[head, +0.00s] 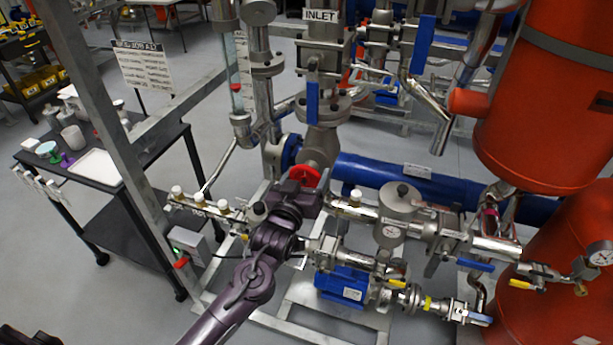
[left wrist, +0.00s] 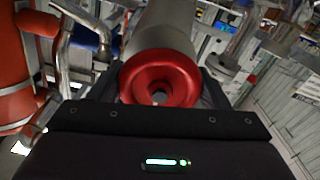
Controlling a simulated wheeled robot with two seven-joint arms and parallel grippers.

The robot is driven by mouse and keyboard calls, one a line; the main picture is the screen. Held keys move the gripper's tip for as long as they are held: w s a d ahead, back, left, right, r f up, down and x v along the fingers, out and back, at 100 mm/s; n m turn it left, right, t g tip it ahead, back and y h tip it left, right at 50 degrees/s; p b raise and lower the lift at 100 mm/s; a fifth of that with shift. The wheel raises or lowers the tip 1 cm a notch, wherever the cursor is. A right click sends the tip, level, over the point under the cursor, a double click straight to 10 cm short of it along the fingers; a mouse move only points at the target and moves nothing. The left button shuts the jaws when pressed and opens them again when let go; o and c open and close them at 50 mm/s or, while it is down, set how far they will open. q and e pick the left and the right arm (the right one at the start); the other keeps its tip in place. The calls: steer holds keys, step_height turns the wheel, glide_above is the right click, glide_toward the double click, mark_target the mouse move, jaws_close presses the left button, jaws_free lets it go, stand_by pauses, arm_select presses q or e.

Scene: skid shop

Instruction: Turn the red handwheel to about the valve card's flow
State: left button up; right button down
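The red handwheel (head: 306,174) sits on the pipework under the INLET sign, partly hidden by my left gripper (head: 303,190). In the left wrist view the red handwheel (left wrist: 160,78) faces the camera, centred between the dark fingers of my left gripper (left wrist: 160,92). The fingers lie against its left and right sides, with no clear gap visible. A white printed card (head: 143,66) hangs on the frame at the upper left; its small text is unreadable. A clear flow tube (head: 236,75) with a scale beside it stands right of the card. My right gripper is not in view.
Orange tanks (head: 553,110) stand at the right. A dark cart (head: 97,168) with small parts is at the left. A blue pump (head: 342,285) sits below my gripper.

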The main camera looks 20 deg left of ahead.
arm_select(q)
steer(key=c, duration=0.4)
steer(key=shift+n, duration=1)
steer(key=o, duration=1)
steer(key=shift+c, duration=0.2)
